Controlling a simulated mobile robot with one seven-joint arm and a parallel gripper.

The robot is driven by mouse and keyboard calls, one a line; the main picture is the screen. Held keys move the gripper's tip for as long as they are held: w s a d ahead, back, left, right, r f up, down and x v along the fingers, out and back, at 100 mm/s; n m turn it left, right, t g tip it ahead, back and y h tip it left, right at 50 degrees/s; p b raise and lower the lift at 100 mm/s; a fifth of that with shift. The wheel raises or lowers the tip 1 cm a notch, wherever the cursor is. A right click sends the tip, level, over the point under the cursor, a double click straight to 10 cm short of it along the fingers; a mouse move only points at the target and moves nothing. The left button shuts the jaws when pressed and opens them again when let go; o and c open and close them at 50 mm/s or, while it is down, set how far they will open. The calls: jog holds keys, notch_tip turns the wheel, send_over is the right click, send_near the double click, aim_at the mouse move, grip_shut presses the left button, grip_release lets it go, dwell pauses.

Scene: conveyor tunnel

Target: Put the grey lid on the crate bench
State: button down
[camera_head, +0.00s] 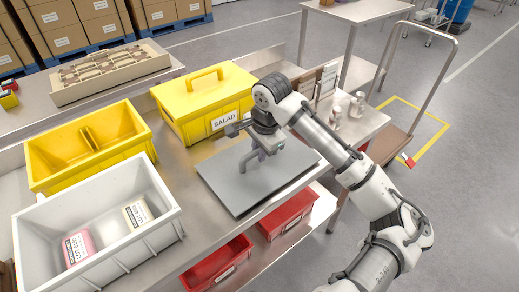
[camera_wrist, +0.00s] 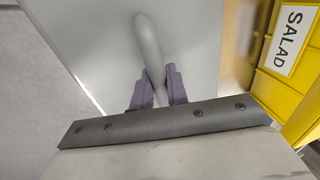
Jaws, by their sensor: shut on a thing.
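The grey lid (camera_head: 235,190) is a flat rectangular panel with a raised bar handle. It lies over or just above the steel bench in the head view, its front corner near the bench edge; I cannot tell whether it touches the bench. My gripper (camera_head: 257,156) is above the lid, shut on its handle. In the wrist view the handle (camera_wrist: 148,45) runs between my purple-grey fingers (camera_wrist: 158,92), and the lid's flat top (camera_wrist: 195,40) fills the middle. The steel bench (camera_head: 190,215) holds a white crate (camera_head: 150,242) at the front left.
The white crate holds a pink block (camera_head: 78,247) and a cream block (camera_head: 137,213). An open yellow crate (camera_head: 45,185) and a closed yellow box labelled SALAD (camera_head: 170,100) stand close by. Red bins (camera_head: 218,265) sit below. Small bottles (camera_head: 357,103) stand at the right end.

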aim_at(265, 166)
jog(key=shift+f, duration=0.15)
jog(key=c, duration=1.4)
grip_release()
jog(key=r, duration=0.4)
jog(key=s+d+r+b, duration=0.1)
jog(key=r, duration=0.3)
jog(key=s+r, duration=0.1)
jog(key=r, duration=0.3)
jog(key=shift+d, duration=0.2)
